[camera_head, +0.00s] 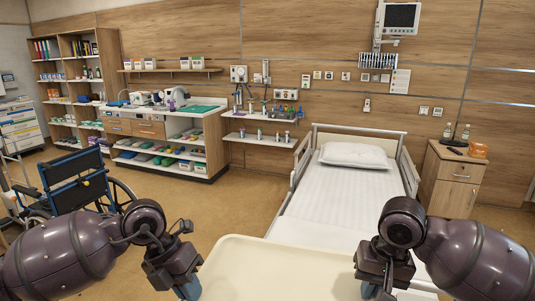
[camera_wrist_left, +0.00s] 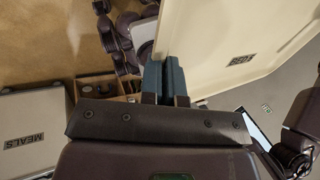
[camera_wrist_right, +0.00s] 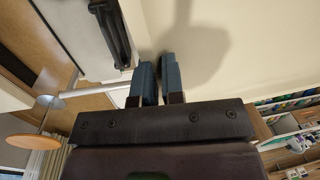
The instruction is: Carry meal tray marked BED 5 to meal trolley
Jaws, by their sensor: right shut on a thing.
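The cream meal tray (camera_head: 275,272) is in front of me at the bottom centre of the head view, between my two grippers. In the left wrist view its label (camera_wrist_left: 242,59) reads BED 5. My left gripper (camera_head: 188,288) is at the tray's left edge, with its fingers closed around the rim. My right gripper (camera_head: 372,290) is shut on the tray's right edge. The visible tray surface is bare, and its near part is cut off by the frame. The meal trolley (camera_wrist_left: 50,120), marked MEALS, shows at the left of the left wrist view.
A made bed (camera_head: 345,195) stands just beyond the tray. A bedside cabinet (camera_head: 450,185) with bottles is at the right. A wheelchair (camera_head: 75,185) stands at the left, before shelves and a counter (camera_head: 170,130). Floor (camera_head: 240,205) is clear between counter and bed.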

